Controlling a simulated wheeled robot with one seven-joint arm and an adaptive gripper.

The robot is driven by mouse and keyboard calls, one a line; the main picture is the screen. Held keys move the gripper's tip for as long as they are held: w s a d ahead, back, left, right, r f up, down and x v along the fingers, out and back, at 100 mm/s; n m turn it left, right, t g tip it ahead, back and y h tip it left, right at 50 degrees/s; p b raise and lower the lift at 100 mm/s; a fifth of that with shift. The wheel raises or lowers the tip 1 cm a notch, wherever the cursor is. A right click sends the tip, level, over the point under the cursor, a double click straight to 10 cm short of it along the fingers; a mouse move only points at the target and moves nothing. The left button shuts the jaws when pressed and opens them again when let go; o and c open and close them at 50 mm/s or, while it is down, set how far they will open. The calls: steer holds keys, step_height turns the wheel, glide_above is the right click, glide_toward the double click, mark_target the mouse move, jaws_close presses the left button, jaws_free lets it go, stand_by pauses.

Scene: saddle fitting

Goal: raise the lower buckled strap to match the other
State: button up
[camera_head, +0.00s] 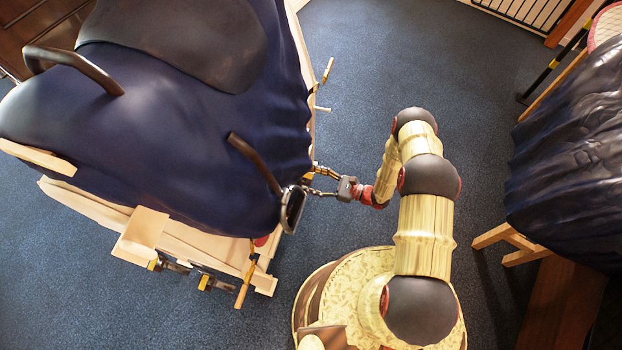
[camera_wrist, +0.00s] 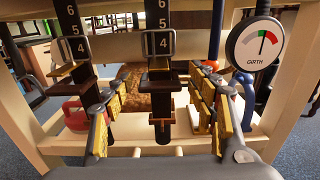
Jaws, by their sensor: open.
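In the wrist view two dark numbered straps hang side by side, the left strap (camera_wrist: 70,14) and the right strap (camera_wrist: 158,68). Each passes through a metal buckle, the left buckle (camera_wrist: 60,46) and the right buckle (camera_wrist: 145,43), with the number 4 showing inside the frame. In the head view my gripper (camera_head: 312,180) is at the dark blue saddle's side (camera_head: 200,120).
A round GIRTH gauge (camera_wrist: 254,44) hangs at the upper right. A pale wooden frame (camera_wrist: 290,78) surrounds the straps, with a shelf and pegs below. Blue carpet is open right of the stand.

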steer(key=v, duration=1.2)
steer(key=shift+f, duration=0.1)
stand_by(0.7)
